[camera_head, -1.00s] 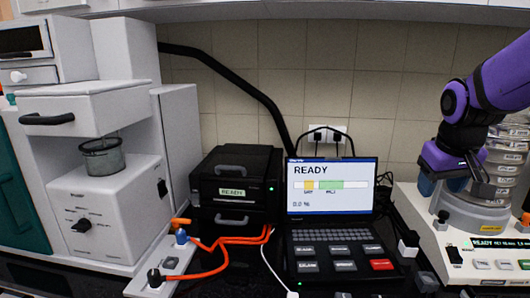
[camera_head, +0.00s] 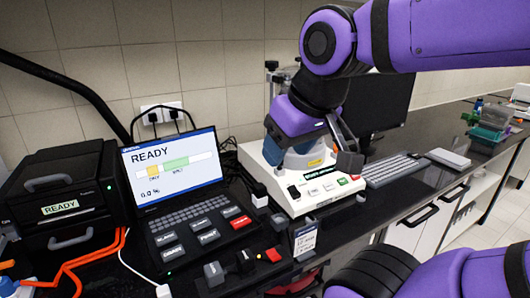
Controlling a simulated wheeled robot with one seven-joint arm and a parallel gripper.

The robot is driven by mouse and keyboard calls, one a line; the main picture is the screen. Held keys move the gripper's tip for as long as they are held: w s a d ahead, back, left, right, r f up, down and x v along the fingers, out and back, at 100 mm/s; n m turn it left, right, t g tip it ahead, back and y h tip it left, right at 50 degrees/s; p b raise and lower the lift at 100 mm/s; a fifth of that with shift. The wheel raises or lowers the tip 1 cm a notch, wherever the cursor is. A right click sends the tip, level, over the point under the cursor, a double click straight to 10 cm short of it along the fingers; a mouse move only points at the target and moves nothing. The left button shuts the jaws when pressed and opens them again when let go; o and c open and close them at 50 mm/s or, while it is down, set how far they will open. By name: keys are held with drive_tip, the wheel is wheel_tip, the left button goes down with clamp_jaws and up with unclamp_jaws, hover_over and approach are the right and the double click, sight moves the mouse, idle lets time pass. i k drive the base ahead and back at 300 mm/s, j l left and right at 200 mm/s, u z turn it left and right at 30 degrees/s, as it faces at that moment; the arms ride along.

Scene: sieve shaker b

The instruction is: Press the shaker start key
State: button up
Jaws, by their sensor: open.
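The sieve shaker has a white base (camera_head: 288,197) with a sloped front panel, near the middle of the head view. Its panel carries a small lit display (camera_head: 325,173), a dark switch (camera_head: 294,191), a green key (camera_head: 342,181), a red key (camera_head: 355,177) and pale keys along the front. Which key is the start key cannot be read. My gripper (camera_head: 338,150) is open, above and behind the panel. One dark finger with a block-like tip hangs just above the display and keys; the other finger is hard to make out. My arm hides most of the sieve stack.
A laptop-like console (camera_head: 200,232) reading READY stands left of the shaker, beside a black box (camera_head: 63,192) with orange cables. A small sign (camera_head: 305,239) and small switches stand in front. A keyboard (camera_head: 394,169) and dark monitor (camera_head: 385,103) are at the right.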

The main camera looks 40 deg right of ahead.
sight(342, 181)
drive_tip(key=z, duration=1.1)
